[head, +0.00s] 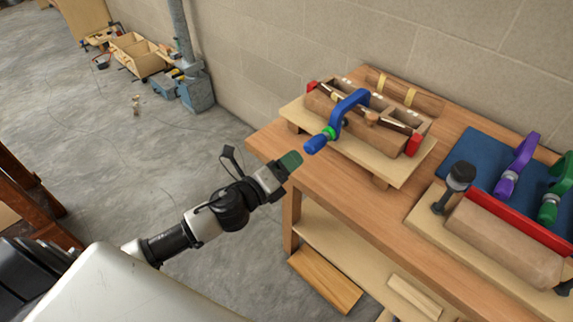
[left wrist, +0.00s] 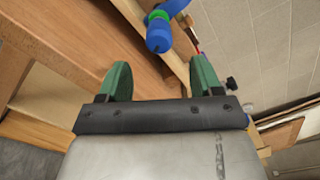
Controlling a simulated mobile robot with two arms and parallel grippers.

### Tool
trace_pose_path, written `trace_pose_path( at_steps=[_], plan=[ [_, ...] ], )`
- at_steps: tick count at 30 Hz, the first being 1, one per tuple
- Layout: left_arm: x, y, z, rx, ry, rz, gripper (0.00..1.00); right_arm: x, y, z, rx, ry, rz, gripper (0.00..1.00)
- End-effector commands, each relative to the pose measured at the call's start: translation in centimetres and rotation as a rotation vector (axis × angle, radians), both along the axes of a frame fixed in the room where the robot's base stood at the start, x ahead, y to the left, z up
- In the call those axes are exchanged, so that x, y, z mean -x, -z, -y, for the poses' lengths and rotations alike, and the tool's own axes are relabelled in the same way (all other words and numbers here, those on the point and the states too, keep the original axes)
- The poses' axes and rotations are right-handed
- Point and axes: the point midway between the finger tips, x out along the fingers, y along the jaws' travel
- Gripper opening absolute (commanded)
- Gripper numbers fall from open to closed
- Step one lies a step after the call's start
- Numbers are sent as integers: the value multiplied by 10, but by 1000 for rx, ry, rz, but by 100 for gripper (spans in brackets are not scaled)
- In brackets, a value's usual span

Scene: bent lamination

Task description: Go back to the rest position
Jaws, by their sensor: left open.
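My left gripper (head: 292,161) reaches in from the left and stops in the air near the left edge of the wooden workbench (head: 335,205). Its two green fingers stand apart with nothing between them in the left wrist view (left wrist: 161,80). The blue clamp (head: 350,103) sits over the wooden form on the board, its blue handle (head: 316,143) pointing toward my left gripper, apart from it. The handle also shows beyond the fingers in the left wrist view (left wrist: 159,36). My right gripper does not show.
At the right of the bench lie a blue mat (head: 478,155), a purple clamp (head: 516,168), a green clamp (head: 555,190) and a wooden block (head: 505,240) with a black clamp (head: 455,185). Toolboxes (head: 140,55) stand on the floor at the back left. The concrete floor between is mostly clear.

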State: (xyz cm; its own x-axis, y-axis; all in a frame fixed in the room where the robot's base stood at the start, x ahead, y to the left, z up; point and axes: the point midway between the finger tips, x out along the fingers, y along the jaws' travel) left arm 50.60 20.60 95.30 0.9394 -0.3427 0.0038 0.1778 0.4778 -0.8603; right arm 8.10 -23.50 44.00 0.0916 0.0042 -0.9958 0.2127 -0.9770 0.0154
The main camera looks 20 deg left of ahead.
Motion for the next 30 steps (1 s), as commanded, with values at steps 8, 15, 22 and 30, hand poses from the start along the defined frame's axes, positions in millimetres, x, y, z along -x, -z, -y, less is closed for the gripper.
trace_pose_path(
  at_steps=[8,15,22,30],
  plan=[
    [0,0,0,0,0,0,65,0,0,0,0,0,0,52],
    [-5,35,-12,72,-51,-98,65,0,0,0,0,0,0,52],
    [15,185,-57,408,-303,-487,65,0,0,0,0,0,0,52],
    [124,359,-81,833,-715,-899,65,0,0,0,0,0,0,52]
  ],
)
